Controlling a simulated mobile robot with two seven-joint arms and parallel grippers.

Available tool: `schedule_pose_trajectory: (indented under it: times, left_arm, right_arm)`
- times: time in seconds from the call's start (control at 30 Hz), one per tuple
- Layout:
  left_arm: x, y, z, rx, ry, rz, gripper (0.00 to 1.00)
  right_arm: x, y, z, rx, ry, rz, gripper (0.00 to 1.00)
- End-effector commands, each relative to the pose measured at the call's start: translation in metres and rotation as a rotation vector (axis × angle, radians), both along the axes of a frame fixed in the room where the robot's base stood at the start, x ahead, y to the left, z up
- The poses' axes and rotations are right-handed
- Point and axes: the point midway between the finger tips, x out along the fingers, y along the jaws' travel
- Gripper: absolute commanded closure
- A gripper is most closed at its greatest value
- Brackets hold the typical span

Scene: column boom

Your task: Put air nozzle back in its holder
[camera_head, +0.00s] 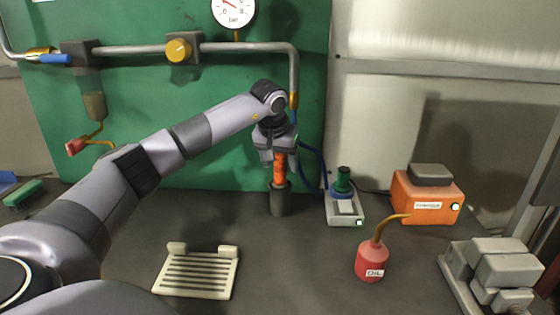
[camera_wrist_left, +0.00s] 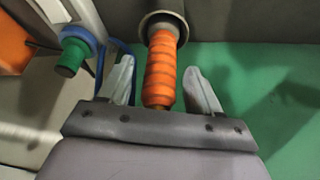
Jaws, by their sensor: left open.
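The orange ribbed air nozzle (camera_head: 280,168) stands upright in the dark grey cylindrical holder (camera_head: 280,201) on the bench. In the left wrist view the nozzle (camera_wrist_left: 161,66) has its far end inside the round mouth of the holder (camera_wrist_left: 164,20). My left gripper (camera_head: 278,157) is above the holder, pointing down over the nozzle's upper part. In the left wrist view its two fingers (camera_wrist_left: 161,82) are open, one on each side of the nozzle, with gaps visible between fingers and nozzle. My right gripper is not in view.
A grey device with a green-topped knob (camera_head: 343,181) stands right of the holder, with a blue hose behind. A red oil can (camera_head: 372,262), orange compressor (camera_head: 425,205) and grey vise-like block (camera_head: 490,268) are further right. A slotted cream tray (camera_head: 197,274) lies front left.

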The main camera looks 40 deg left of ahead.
Motion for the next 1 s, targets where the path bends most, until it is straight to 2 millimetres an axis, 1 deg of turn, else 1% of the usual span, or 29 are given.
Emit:
schedule_pose_trajectory:
  times: [0.17,0.4,0.6,0.73,1.0]
  left_arm:
    - [-0.006,-0.003,0.023,0.000,-0.005,-0.001,0.37]
    - [-0.025,-0.012,0.072,0.000,-0.005,-0.001,0.37]
    - [-0.036,-0.018,0.101,0.000,-0.003,-0.002,0.37]
    - [-0.040,-0.019,0.111,0.000,-0.002,-0.001,0.37]
    - [-0.041,-0.020,0.113,0.000,0.000,-0.001,0.37]
  right_arm:
    - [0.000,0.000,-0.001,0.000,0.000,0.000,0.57]
    - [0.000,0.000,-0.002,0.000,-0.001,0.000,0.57]
    - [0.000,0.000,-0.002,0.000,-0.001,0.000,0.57]
    - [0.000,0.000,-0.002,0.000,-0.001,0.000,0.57]
    - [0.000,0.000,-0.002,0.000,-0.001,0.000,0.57]
